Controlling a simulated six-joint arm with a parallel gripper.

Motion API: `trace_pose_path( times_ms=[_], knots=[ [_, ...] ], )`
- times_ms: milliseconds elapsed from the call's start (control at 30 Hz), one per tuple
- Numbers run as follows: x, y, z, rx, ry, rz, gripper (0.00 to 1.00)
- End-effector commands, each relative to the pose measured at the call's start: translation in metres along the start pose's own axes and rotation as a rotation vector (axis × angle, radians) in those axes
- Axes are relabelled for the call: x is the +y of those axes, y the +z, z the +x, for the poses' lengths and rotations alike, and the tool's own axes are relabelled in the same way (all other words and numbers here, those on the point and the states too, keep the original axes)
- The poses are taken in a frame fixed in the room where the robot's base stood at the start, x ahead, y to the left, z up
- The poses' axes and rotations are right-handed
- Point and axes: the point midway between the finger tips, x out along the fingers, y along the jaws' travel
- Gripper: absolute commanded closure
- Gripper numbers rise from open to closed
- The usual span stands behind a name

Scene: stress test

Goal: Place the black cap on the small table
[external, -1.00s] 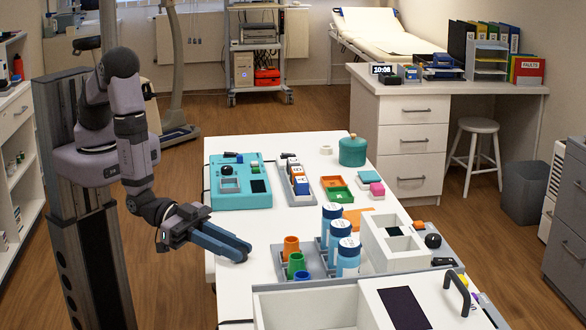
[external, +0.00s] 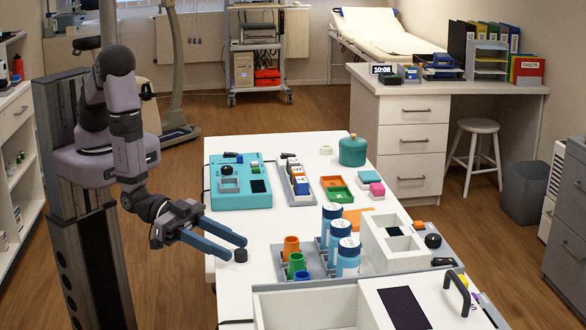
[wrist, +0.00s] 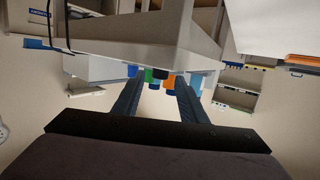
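The small black cap (external: 240,255) rests on the white table (external: 228,283) near its left edge in the external view. My gripper (external: 237,250) is open, with its two blue fingers spread apart. The cap is at the fingertips, close to the gap between them; whether a finger touches it cannot be told.
Right of the cap stand an orange cup (external: 291,247), a green cup (external: 296,265) and blue-and-white bottles (external: 331,220) on a grey tray. A turquoise box (external: 240,195) stands behind. A white bin (external: 305,305) is in front.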

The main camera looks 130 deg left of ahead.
Motion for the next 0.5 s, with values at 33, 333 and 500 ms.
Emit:
trace_pose_path(
  times_ms=[33, 333, 500],
  knots=[
    [0.001, 0.001, -0.007, 0.001, 0.003, 0.001, 0.62],
    [0.002, 0.002, -0.06, 0.001, 0.005, 0.001, 0.62],
    [0.002, 0.001, -0.084, 0.002, 0.004, 0.0, 0.62]
  ],
)
